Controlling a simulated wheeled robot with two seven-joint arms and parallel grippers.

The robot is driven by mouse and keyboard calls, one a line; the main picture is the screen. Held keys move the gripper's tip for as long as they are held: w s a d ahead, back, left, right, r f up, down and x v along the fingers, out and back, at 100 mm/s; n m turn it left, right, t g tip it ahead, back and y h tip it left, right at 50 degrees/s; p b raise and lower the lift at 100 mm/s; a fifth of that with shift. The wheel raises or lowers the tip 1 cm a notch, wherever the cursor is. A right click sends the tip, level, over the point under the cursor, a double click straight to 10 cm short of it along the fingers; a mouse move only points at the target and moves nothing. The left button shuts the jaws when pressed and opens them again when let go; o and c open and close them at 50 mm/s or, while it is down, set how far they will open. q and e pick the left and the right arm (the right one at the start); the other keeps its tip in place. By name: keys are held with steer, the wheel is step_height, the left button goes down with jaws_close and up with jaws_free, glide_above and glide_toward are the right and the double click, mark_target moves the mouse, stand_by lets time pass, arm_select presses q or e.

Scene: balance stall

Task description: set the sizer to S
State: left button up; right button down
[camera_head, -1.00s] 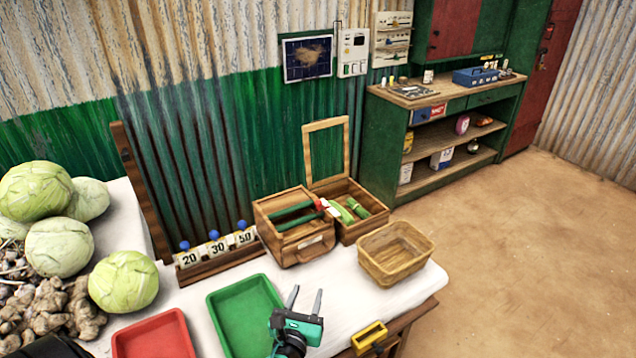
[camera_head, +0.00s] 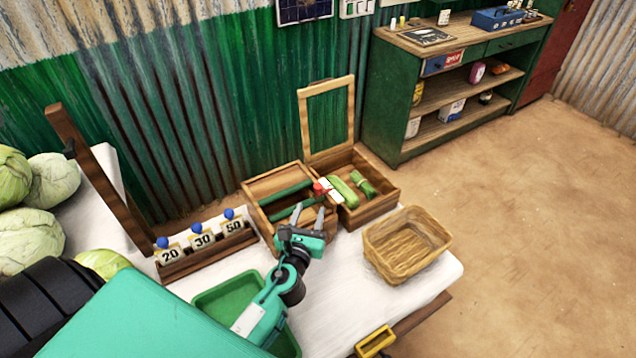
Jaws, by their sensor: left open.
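A wooden box (camera_head: 270,184) with green bars across its open top stands on the white-covered table; it may be the sizer, but no S mark is readable. A small red and white piece (camera_head: 321,189) sits at the right end of its bars. My left gripper (camera_head: 308,214) is open and empty, its fingers pointing up in the picture in front of the box. It hides part of the box's front, and I cannot tell whether it touches. My right gripper is not in view.
A compartment (camera_head: 378,205) with green vegetables and a raised framed lid (camera_head: 327,120) adjoins the box. A basket (camera_head: 405,240) stands to the right, number cards (camera_head: 202,238) on a rack to the left. A green tray (camera_head: 212,300) lies under my arm; cabbages (camera_head: 50,182) are at far left.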

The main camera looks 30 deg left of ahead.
mark_target(317, 190)
arm_select(q)
steer(key=p+x, duration=0.1)
steer(key=x, duration=0.9)
jaws_close()
